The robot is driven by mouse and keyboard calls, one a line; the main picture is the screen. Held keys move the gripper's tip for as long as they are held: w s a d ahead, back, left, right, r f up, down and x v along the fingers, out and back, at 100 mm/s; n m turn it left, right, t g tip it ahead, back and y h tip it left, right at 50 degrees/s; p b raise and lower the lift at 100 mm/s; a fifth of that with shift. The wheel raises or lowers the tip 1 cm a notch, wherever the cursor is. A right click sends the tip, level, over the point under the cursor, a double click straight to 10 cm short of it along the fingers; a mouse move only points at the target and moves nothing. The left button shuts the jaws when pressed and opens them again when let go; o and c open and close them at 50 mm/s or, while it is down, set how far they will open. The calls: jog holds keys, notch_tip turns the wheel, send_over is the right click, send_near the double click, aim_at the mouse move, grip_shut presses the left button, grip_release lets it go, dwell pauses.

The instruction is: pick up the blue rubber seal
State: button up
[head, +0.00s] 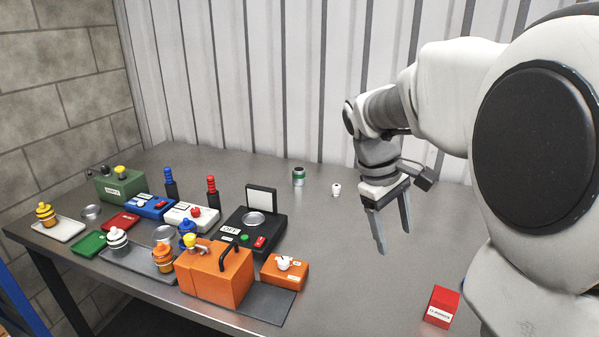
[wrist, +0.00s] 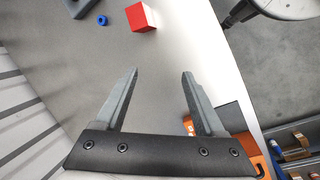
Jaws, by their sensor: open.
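The blue rubber seal is a small blue ring (wrist: 102,20) lying flat on the grey table (wrist: 75,55), near the top of the wrist view. It is just left of a red box (wrist: 141,17), with a small gap between them. I cannot make out the seal in the head view. My gripper (head: 394,240) is open and empty above the right part of the table, fingers pointing down. In the wrist view the spread fingers (wrist: 160,73) have nothing between them, and the seal is beyond their tips, up and to the left.
A dark grey object (wrist: 78,6) is close to the seal's left. The red box also shows in the head view (head: 441,307). A green-banded can (head: 298,176) and a small white item (head: 336,189) stand left of my gripper. An orange case (head: 215,272) and several devices fill the table's left.

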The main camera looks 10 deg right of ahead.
aim_at(468, 281)
jog(key=w+d+f+n+g+h, duration=0.2)
jog(key=w+d+f, duration=0.2)
jog(key=f, duration=0.1)
jog(key=w+d+f+n+g+h+b, duration=0.1)
jog(key=w+d+f+n+g+h, duration=0.1)
jog(key=w+f, duration=0.3)
jog(key=w+d+f+n+g+h+b, duration=0.1)
jog(key=w+d+f+g+h, duration=0.1)
jog(key=w+d+f+g, duration=0.1)
jog(key=shift+w+d+f+n+h, duration=0.2)
jog(key=shift+w+d+f, duration=0.15)
jog(key=shift+d+f, duration=0.25)
jog(key=shift+w+d+f+n+h, duration=0.2)
jog(key=shift+w+d+f, duration=0.2)
jog(key=shift+d, duration=0.3)
jog(key=shift+d+f+h, duration=0.3)
jog(key=shift+f, duration=0.15)
jog(key=b+x, duration=0.1)
jog(key=x, duration=1.6)
jog(key=shift+s, duration=0.2)
grip_shut()
